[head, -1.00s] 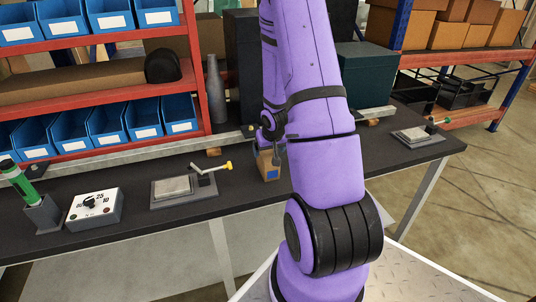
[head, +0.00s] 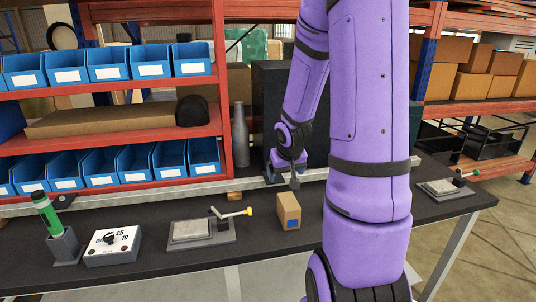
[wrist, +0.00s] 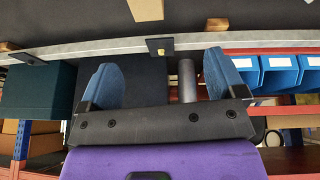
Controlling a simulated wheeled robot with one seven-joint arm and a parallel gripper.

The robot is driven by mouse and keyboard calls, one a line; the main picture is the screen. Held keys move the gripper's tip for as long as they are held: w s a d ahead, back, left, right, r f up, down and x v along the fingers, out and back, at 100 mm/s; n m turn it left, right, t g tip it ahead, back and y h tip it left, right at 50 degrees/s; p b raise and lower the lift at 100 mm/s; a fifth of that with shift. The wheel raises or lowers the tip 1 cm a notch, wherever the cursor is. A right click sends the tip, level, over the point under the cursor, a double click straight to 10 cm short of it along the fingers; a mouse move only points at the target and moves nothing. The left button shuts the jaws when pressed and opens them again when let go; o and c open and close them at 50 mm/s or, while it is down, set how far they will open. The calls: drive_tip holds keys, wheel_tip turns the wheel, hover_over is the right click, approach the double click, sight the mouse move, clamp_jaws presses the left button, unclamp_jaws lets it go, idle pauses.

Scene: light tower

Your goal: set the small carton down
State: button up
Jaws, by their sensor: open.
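The small carton (head: 288,211), tan with a blue patch on its front, stands upright on the dark workbench (head: 180,262). My gripper (head: 295,180) is above and behind the carton in the head view, apart from it. The wrist view looks upside down and shows both blue-padded fingers of my gripper (wrist: 160,75) spread wide with nothing between them. A tan piece that looks like the carton (wrist: 146,9) shows at the top edge there, beyond the fingertips. My arm hides part of the bench right of the carton.
A clamp with a yellow tip (head: 205,229) sits left of the carton. A dial box (head: 112,246) and a green cylinder in a holder (head: 50,216) stand further left. A grey bottle (head: 240,137) and a dark box (head: 273,90) stand behind. Another clamp (head: 447,187) is at right.

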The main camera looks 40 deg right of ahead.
drive_tip(key=s+a+r+n, duration=0.2)
drive_tip(key=s+a+r, duration=0.2)
drive_tip(key=a+r, duration=1.05)
drive_tip(key=s+a+r+n+t+y, duration=0.1)
drive_tip(key=s+a+r+n+y, duration=0.2)
drive_tip(key=s+a+r, duration=0.5)
drive_tip(key=s+a, duration=0.2)
drive_tip(key=s, duration=0.1)
drive_tip(key=shift+s+a, duration=0.35)
drive_tip(key=shift+s, duration=0.05)
